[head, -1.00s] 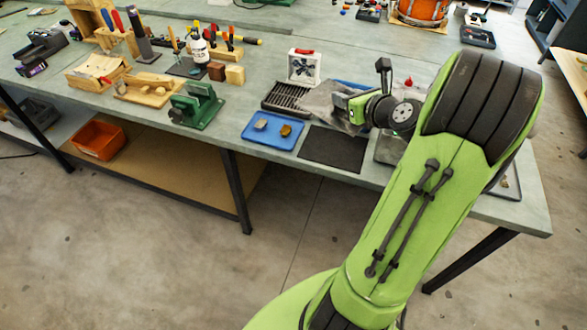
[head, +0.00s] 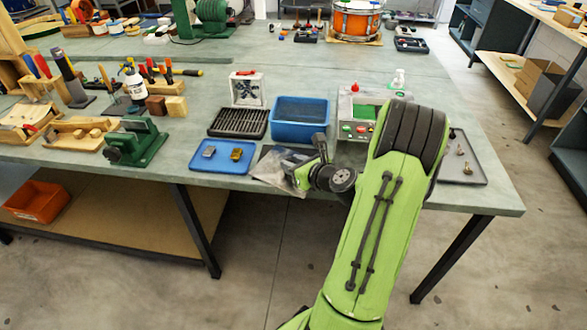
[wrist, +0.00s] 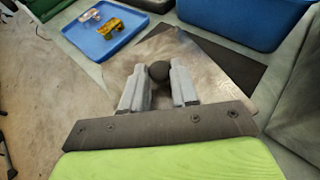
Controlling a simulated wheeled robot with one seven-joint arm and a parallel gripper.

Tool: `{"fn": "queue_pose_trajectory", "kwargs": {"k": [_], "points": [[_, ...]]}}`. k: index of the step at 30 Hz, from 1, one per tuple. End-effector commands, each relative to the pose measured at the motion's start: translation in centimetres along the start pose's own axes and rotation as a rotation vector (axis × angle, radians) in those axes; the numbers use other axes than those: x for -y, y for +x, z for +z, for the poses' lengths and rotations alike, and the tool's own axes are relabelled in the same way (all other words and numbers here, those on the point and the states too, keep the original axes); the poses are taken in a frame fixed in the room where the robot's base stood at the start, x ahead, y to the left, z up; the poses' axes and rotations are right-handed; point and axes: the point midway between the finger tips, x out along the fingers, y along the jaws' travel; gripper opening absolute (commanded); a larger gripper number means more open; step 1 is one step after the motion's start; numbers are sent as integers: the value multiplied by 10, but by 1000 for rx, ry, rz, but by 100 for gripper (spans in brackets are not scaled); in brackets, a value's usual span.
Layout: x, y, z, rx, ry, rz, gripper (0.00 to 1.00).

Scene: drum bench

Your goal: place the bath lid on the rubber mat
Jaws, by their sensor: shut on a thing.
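The bath lid (head: 270,175) is a thin grey sheet with a dark round knob (wrist: 158,71). My gripper (wrist: 158,84) is shut on the knob, one finger on each side. In the head view the lid is at the bench's front edge, between the blue tray and my wrist. The dark rubber mat (wrist: 236,67) shows beyond the lid in the wrist view; the lid hides part of it. I cannot tell whether the lid touches the mat. The open blue bath (head: 300,132) stands behind the mat.
A blue tray (head: 205,168) with two small blocks lies left of the lid. A black slotted rack (head: 238,123) is behind the tray. A green-and-grey button box (head: 357,130) is right of the bath. A dark tray (head: 468,176) lies far right.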

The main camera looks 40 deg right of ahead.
Motion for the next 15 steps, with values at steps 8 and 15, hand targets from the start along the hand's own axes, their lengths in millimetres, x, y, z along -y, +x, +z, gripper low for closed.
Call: {"fn": "queue_pose_trajectory", "kwargs": {"k": [8, 15], "points": [[0, 0, -1, -2, -1, 0, 32], [0, 0, 0, -2, -2, 0, 54]]}}
